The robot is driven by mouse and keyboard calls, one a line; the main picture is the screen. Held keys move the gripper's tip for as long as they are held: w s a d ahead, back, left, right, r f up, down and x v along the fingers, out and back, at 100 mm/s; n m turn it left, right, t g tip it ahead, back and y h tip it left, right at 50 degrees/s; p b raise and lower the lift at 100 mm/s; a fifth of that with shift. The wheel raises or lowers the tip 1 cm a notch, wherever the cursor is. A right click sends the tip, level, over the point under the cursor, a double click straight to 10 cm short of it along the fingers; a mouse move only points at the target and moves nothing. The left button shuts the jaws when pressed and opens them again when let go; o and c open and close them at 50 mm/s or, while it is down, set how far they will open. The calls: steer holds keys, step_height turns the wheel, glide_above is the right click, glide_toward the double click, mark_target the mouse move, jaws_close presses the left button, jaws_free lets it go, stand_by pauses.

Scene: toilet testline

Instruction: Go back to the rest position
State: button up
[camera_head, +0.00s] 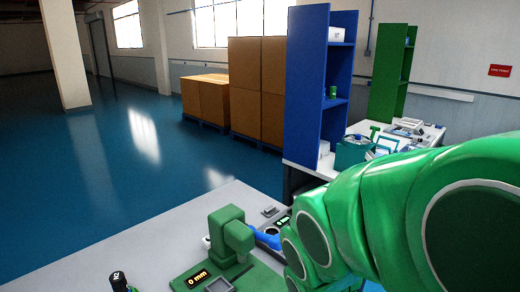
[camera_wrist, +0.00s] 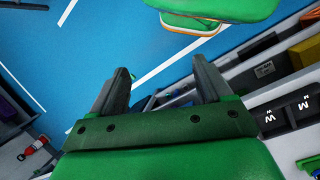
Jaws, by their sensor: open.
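My gripper (camera_wrist: 163,92) shows in the wrist view with its two dark fingers apart and nothing between them. Blue floor (camera_wrist: 150,40) with white lines lies beyond the fingers. In the head view my green arm fills the lower right, and the gripper's end is not clearly visible there. A green device (camera_head: 228,240) with a display reading 0 mm stands on the grey table (camera_head: 140,245), to the left of my arm.
A blue shelf (camera_head: 318,90) and a second workbench (camera_head: 362,130) with several items stand behind my arm. Stacked cardboard boxes (camera_head: 258,85) stand further back. The blue floor (camera_head: 110,150) at left is clear. In the wrist view, bins (camera_wrist: 285,115) marked W and M sit at right.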

steer(key=shift+s+d+r+m+t+y, duration=0.15)
steer(key=shift+s+d+r+m+y, duration=0.2)
steer(key=shift+s+r+m+y, duration=0.45)
steer(key=shift+s+d+r+m+t+y, duration=0.15)
steer(key=shift+s+d+r+m+y, duration=0.15)
steer(key=shift+s+r+m+y, duration=0.5)
steer(key=shift+w, duration=0.1)
